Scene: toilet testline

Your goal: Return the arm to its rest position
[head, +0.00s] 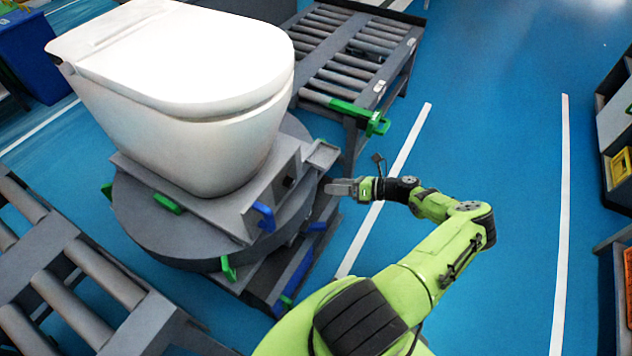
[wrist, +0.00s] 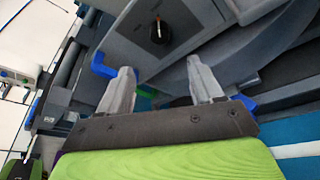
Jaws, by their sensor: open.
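My gripper (head: 341,188) is at the end of my green arm, in the middle of the head view. It points left toward the grey turntable station and sits close to its right edge. In the wrist view my gripper (wrist: 161,88) shows two grey fingers spread apart with nothing between them. Beyond the fingers is a grey panel with a dark knob (wrist: 160,31). A white toilet (head: 190,80) with its lid shut stands on the grey turntable (head: 170,225). I cannot tell the exact gap between the fingers and the station.
A roller conveyor (head: 350,55) stands behind the station, with a green bracket (head: 362,115) at its near end. Another roller conveyor (head: 75,275) is at the lower left. Shelving with a yellow bin (head: 621,166) lines the right edge. Blue floor (head: 510,130) to the right is clear.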

